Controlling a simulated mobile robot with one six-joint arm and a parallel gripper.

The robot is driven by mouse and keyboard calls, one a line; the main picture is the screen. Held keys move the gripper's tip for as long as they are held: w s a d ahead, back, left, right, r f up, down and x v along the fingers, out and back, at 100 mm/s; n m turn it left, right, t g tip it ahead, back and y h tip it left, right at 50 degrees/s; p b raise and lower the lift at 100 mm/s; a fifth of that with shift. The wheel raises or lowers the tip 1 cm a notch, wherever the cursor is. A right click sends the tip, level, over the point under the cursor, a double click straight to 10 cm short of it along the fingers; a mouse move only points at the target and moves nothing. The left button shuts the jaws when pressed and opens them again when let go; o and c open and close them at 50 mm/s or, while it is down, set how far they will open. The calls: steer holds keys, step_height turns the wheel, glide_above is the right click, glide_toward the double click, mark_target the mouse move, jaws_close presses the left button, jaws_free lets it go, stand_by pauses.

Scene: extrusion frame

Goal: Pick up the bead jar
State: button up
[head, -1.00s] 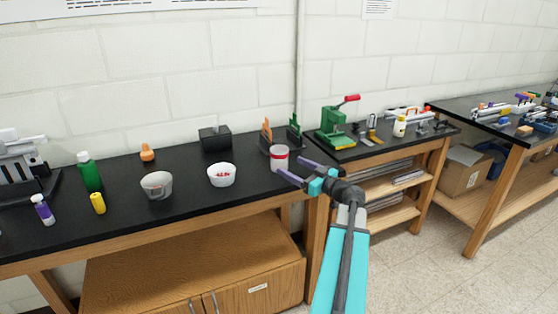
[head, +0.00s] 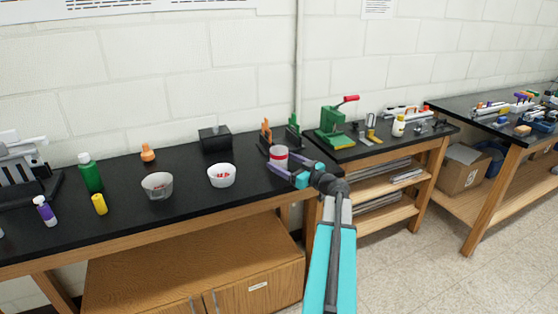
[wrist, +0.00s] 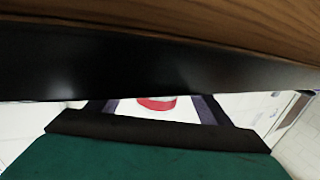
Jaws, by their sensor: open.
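A small pale jar with red at its rim and base, which looks like the bead jar (head: 279,156), stands upright near the right end of the black bench. My gripper (head: 284,163) is open, with its purple fingers reaching in from the right at the jar. The jar appears to be between or just beyond the fingers, and its lower part is partly hidden by them. In the wrist view the red part of the jar (wrist: 157,104) shows between the two dark fingers. I cannot tell whether either finger touches it.
Orange and green upright pieces (head: 293,132) stand close behind the jar. A black box (head: 215,139) is at the back. The black bench's front edge (head: 200,212) lies below.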

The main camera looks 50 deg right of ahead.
mark_target(273, 150)
steer(key=shift+w, duration=1.3)
steer(key=c, duration=1.2)
steer(key=shift+o, duration=0.2)
steer(key=shift+r, duration=0.15)
steer(key=shift+r+b, duration=0.35)
steer(key=shift+r, duration=1)
steer(key=s+d+r+b, duration=0.2)
steer(key=s+d+b, duration=0.1)
steer(key=s, duration=1.2)
steer(key=shift+s+d, duration=0.2)
steer(key=shift+s, duration=0.15)
